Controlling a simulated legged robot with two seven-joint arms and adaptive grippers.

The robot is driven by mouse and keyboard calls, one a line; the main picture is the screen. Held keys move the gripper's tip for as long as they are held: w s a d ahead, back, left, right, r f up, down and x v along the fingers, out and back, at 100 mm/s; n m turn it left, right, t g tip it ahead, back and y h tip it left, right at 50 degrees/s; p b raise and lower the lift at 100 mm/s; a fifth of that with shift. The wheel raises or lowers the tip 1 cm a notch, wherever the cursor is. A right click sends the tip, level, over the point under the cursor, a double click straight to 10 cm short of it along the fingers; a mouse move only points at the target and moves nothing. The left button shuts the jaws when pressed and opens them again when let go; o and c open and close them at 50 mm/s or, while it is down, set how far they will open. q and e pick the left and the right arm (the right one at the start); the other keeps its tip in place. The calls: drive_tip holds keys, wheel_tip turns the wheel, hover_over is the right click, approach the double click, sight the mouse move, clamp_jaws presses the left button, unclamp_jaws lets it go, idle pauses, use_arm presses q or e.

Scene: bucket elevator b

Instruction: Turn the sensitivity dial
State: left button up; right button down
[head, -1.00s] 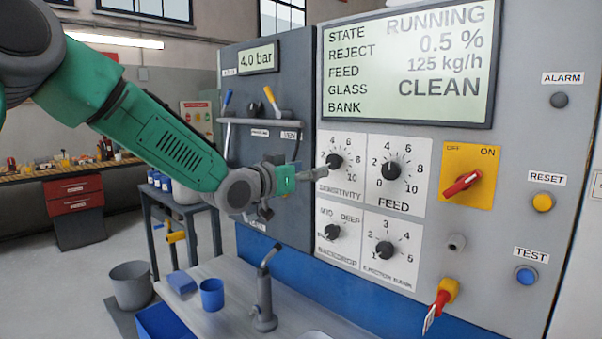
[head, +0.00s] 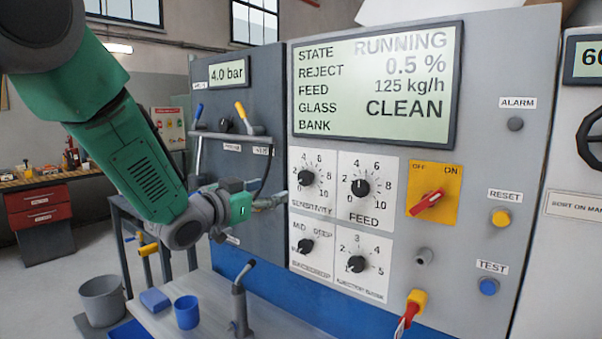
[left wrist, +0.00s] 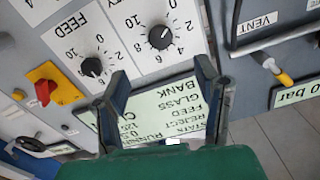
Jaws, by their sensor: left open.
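The sensitivity dial (head: 306,177) is a round black knob on a white scale plate, at the upper left of the dial group on the grey panel. It also shows in the left wrist view (left wrist: 160,38), turned over, beyond the fingertips. My left gripper (head: 279,200) is just left of and below this dial, apart from it. In the left wrist view its two dark fingers (left wrist: 162,78) are spread with nothing between them. My right gripper is not in view.
The feed dial (head: 360,187) sits right of the sensitivity dial, with the backdrop dial (head: 306,246) below. A red switch (head: 428,200) and the display (head: 376,88) are close by. A metal tap (head: 240,300) and blue cup (head: 187,312) stand on the bench below.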

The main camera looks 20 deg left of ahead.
sight(303, 179)
use_arm(q)
drive_tip(key=p+x, duration=0.2)
drive_tip(key=x, duration=1)
drive_tip(key=shift+w+d, duration=0.1)
drive_tip(key=shift+w, duration=0.25)
drive_tip(key=shift+w+d, duration=0.25)
drive_tip(key=shift+w, duration=0.2)
drive_tip(key=shift+a, duration=0.1)
drive_tip(key=c, duration=1.2)
